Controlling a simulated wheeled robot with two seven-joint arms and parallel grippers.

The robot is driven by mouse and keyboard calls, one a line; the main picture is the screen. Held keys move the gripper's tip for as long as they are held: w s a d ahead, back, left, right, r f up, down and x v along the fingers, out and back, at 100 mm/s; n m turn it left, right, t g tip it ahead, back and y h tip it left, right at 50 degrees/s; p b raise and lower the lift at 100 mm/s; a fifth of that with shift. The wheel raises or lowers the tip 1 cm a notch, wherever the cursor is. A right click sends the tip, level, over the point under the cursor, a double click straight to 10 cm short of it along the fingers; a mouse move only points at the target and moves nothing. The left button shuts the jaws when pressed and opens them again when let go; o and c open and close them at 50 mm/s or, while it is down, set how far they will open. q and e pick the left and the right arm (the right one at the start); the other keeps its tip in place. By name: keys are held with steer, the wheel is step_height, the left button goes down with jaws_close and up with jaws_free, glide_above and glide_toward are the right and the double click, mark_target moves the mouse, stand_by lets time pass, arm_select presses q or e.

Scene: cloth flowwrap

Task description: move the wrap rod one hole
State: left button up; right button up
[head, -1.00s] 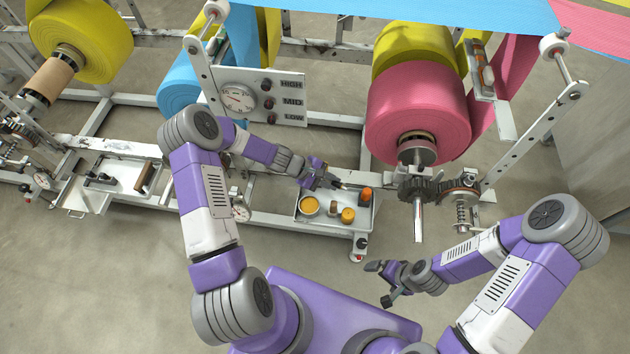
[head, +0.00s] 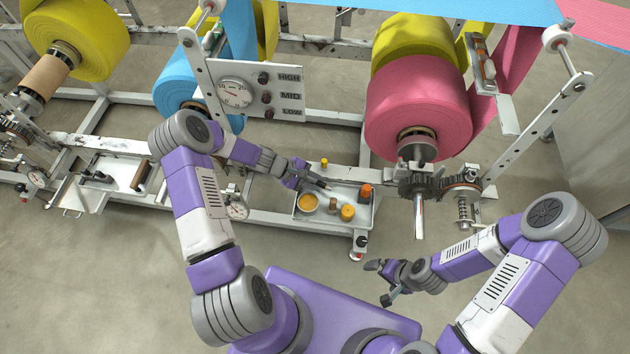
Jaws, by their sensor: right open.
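Two pale uprights with rows of holes stand on the machine, the left upright (head: 197,72) beside the dial panel and the right upright (head: 532,128) at the far right. A white roller end (head: 556,39) sits near the top of the right side. I cannot tell for certain which bar is the wrap rod; the blue cloth (head: 400,8) covers the span at the top. My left gripper (head: 318,185) is low over the small tray, well below the uprights; its jaw gap is unclear. My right gripper (head: 377,280) is open and empty over the floor, in front of the machine.
The tray (head: 330,219) holds an orange-topped pot and several small parts. A yellow peg (head: 324,162) stands behind it. A dial panel (head: 265,92) and a large pink roll (head: 418,108) are behind. A metal shaft (head: 419,218) juts forward. The front floor is clear.

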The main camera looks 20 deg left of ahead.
arm_select(q)
steer(key=shift+o, duration=1.4)
steer(key=shift+r, duration=0.15)
arm_select(e)
steer(key=shift+r, duration=0.1)
